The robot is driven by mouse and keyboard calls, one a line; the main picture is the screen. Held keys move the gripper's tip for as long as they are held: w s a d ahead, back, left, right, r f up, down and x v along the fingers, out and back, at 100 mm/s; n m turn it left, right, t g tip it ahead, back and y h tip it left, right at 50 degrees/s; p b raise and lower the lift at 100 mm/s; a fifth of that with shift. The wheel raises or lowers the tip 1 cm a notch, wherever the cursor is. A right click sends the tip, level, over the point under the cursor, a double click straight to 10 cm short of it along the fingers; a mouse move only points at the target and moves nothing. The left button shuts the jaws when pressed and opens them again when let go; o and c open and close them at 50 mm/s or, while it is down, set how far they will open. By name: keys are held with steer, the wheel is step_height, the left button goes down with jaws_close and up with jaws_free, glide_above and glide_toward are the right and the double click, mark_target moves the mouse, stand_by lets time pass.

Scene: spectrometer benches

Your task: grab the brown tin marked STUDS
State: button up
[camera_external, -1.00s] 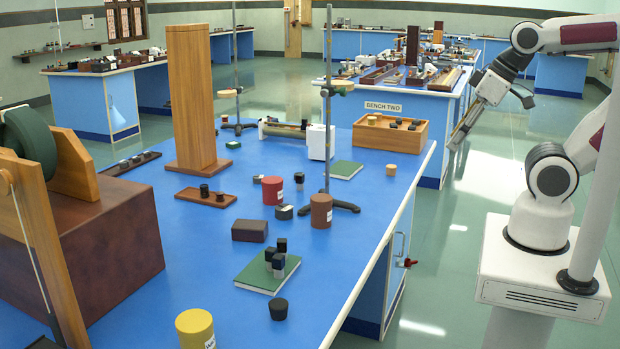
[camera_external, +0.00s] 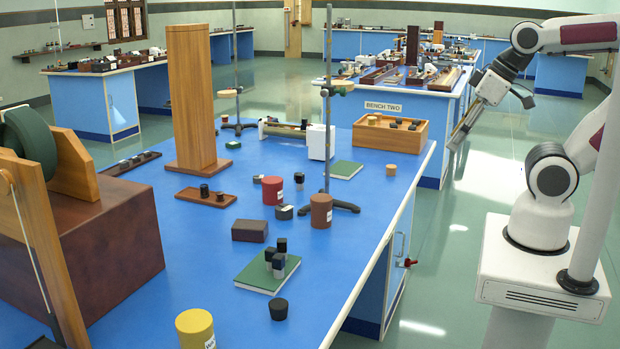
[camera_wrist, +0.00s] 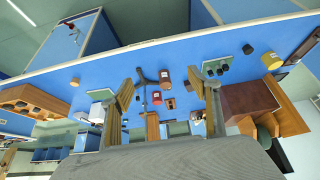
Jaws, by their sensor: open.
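The brown tin (camera_external: 321,212) stands upright on the blue bench. A pale label shows at its right edge, but I cannot read it. A stand's rod rises just behind it. The brown tin also shows in the wrist view (camera_wrist: 165,77), in the gap between my fingers but well beyond them. My gripper (camera_external: 456,146) is open and empty, tilted downward, off the bench's right edge and apart from the tin. Both fingers (camera_wrist: 160,76) show in the wrist view.
A red tin (camera_external: 272,190) stands behind and left of the brown tin. The stand's dark base (camera_external: 345,207) is close beside it. A green book (camera_external: 262,280) with dark blocks, a black stopper (camera_external: 278,309) and a yellow tin (camera_external: 195,328) are nearer the front.

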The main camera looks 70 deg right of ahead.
steer(key=shift+f, duration=0.1)
steer(key=m+h, duration=0.3)
glide_toward(326, 200)
steer(key=f, duration=0.1)
steer(key=w+d+f, duration=0.1)
steer(key=f, duration=0.1)
steer(key=d+f, duration=0.1)
steer(key=shift+w+d+f, duration=0.25)
steer(key=shift+w+a+y, duration=0.2)
steer(key=shift+w+y, duration=0.1)
steer(key=shift+w+a+r+m, duration=0.1)
steer(key=shift+a+m, duration=0.1)
steer(key=shift+m, duration=0.5)
